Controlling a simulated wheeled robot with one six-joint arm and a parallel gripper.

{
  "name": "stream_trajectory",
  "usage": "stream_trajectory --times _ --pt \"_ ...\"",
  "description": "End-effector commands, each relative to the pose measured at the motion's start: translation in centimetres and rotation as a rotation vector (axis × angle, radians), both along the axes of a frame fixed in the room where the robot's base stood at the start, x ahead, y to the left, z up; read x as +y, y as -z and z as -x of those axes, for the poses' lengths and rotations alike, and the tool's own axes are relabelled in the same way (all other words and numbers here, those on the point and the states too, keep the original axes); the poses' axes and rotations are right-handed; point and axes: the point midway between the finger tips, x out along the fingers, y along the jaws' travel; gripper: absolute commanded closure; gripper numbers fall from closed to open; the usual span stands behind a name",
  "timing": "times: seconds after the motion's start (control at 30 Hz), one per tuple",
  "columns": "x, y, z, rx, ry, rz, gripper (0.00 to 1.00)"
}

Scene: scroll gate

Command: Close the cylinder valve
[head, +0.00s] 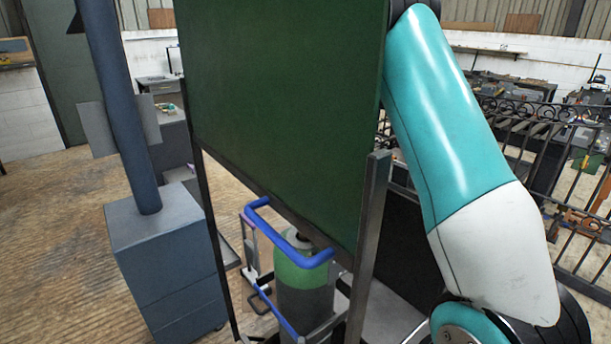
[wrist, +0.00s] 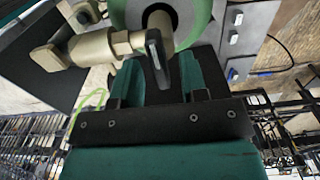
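The gas cylinder (head: 303,298) stands on a trolley in the lower middle of the head view; its rounded shoulder is green. The wrist view shows the green shoulder (wrist: 190,25) at the top. A brass valve (wrist: 98,45) with a side fitting shows at the upper left. A dark, flat handle (wrist: 156,55) sits at the valve's right end. My gripper (wrist: 160,72) is open, its two teal fingers spread apart. The handle's lower end is near the gap between the fingertips; contact cannot be told. The gripper is hidden in the head view.
A large dark green panel (head: 285,110) on posts hides much of the work area. The trolley has a blue handle (head: 285,240). A blue-grey cabinet with a pole (head: 160,240) stands left. Ironwork railing (head: 530,130) is at the right. Open wooden floor (head: 50,240) lies left.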

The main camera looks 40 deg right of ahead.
Motion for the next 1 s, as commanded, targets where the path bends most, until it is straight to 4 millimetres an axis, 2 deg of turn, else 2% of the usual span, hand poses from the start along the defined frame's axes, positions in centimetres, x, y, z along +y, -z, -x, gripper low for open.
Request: stream_trajectory --times 0.17,0.4,0.6,0.8,1.0 --pt "0.0 -3.4 -0.2 -0.009 0.000 0.002 0.60" --pt "0.0 -9.6 -0.1 -0.009 0.000 0.002 0.60" --pt "0.0 -13.9 0.0 -0.007 0.001 0.002 0.60" --pt "0.0 -16.2 0.0 -0.005 0.001 0.001 0.60" --pt "0.0 -16.7 0.0 -0.003 0.001 0.001 0.60"
